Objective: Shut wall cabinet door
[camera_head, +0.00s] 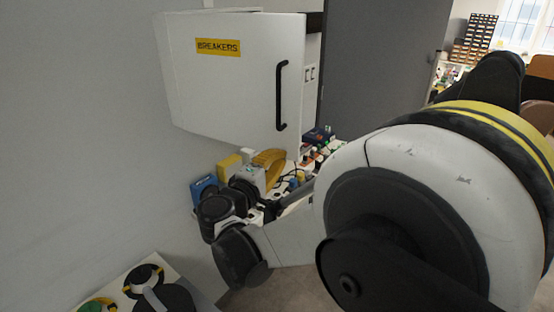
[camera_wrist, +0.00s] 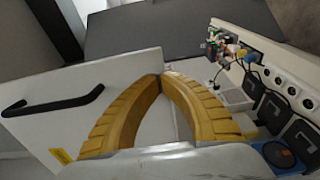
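The white wall cabinet door (camera_head: 235,75) has a yellow BREAKERS label and a black vertical handle (camera_head: 282,96) near its right edge. It appears open; a narrow strip beyond that edge shows small switch-like marks. Most of the cabinet inside is hidden. My gripper (camera_head: 268,158) is just below the door's lower edge. In the wrist view, the yellow fingers of my gripper (camera_wrist: 163,77) curve together, tips meeting, with nothing visibly held. The door (camera_wrist: 60,100) and its handle (camera_wrist: 50,103) lie left of and behind them. I cannot tell whether the fingers touch the door.
A cluttered bench top (camera_head: 320,150) lies below and behind the door. In the wrist view, black plugs (camera_wrist: 300,135) and cables sit close right of the fingers. A dark grey panel (camera_head: 375,65) stands behind. My arm covers the right of the head view.

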